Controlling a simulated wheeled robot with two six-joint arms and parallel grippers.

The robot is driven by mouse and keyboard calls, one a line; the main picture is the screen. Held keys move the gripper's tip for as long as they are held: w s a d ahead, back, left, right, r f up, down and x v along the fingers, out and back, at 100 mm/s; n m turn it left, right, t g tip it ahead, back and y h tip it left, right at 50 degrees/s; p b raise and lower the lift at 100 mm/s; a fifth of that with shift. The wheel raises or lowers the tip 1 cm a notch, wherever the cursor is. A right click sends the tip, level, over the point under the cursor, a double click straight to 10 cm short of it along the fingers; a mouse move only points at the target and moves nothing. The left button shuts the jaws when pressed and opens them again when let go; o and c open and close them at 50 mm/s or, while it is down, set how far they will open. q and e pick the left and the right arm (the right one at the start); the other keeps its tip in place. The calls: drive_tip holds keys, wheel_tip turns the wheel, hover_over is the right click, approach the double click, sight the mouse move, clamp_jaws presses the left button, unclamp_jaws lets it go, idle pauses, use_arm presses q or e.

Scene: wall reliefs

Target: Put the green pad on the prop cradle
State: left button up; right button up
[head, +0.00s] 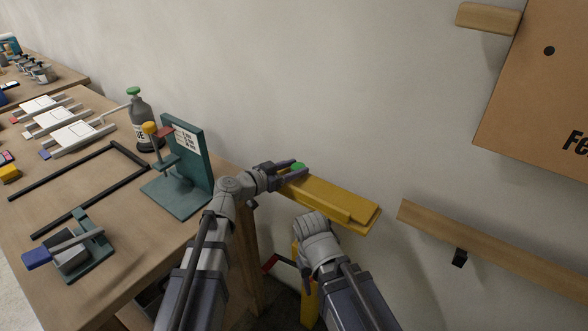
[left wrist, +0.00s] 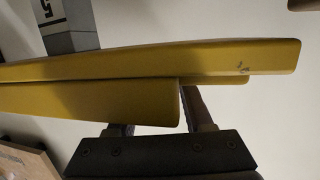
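A small piece of the green pad (head: 299,166) shows in the head view at the far left end of a long yellow beam-like piece, which looks like the prop cradle (head: 335,203). My left gripper (head: 293,169) is at that end, its fingers apart with the green between them. In the left wrist view the yellow piece (left wrist: 220,60) crosses in front of the fingers (left wrist: 158,120) and hides their tips; no green shows there. I cannot tell whether the fingers press on the pad.
A wooden bench at left holds a teal stand (head: 188,165), a grey bottle (head: 142,120), a black frame (head: 75,185) and a blue-handled tool (head: 70,255). A wooden rail (head: 490,255) and a cardboard panel (head: 540,90) are on the wall at right.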

use_arm(q)
drive_tip(key=o, duration=0.4)
drive_tip(key=shift+o, duration=0.2)
drive_tip(key=shift+r, duration=0.1)
drive_tip(key=shift+s+r, duration=0.1)
drive_tip(key=shift+r, duration=0.05)
drive_tip(key=p+v, duration=0.2)
drive_tip(key=v, duration=0.9)
drive_tip(key=shift+s+a+p, duration=0.2)
drive_tip(key=shift+a+p, duration=0.15)
